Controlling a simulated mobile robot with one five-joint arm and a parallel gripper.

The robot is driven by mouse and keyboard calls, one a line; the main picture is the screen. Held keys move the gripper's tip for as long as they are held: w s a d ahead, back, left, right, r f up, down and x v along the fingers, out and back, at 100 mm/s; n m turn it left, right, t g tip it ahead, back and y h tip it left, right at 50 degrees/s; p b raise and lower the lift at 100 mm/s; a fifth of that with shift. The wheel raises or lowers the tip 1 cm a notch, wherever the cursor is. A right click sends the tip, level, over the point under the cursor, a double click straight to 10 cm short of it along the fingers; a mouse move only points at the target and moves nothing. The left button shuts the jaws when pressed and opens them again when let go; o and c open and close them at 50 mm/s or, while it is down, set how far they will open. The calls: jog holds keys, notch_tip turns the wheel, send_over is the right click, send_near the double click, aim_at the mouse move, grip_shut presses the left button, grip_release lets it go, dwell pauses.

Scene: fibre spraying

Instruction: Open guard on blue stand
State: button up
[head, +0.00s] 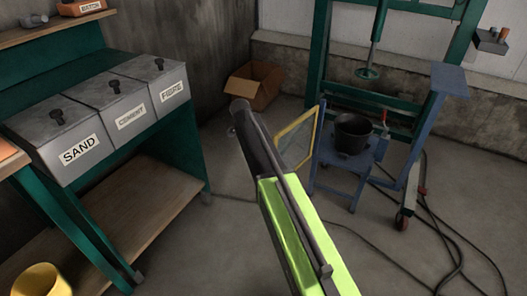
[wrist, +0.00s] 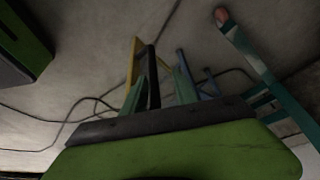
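The blue stand (head: 322,176) is right of centre in the head view, with a black bucket (head: 352,135) on it. The guard, a yellow-framed mesh panel (head: 297,138), stands upright at the stand's left side; my arm hides part of its left edge. The far end of my arm, with my gripper (head: 240,108), appears left of the guard; fingertips are not distinct and contact cannot be told.
A green press frame (head: 318,50) stands behind the blue stand. Cables (head: 437,225) lie on the floor at right. A bench with sand, cement and fibre bins (head: 120,110) is at left. A cardboard box (head: 255,86) sits at the back. Floor between bench and stand is clear.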

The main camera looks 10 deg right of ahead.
jog(key=w+p+v, duration=0.1)
jog(key=p+v, duration=1.5)
jog(key=v, duration=0.1)
jog(key=shift+s+r, duration=0.25)
jog(key=shift+s, duration=0.2)
jog(key=shift+d, duration=0.1)
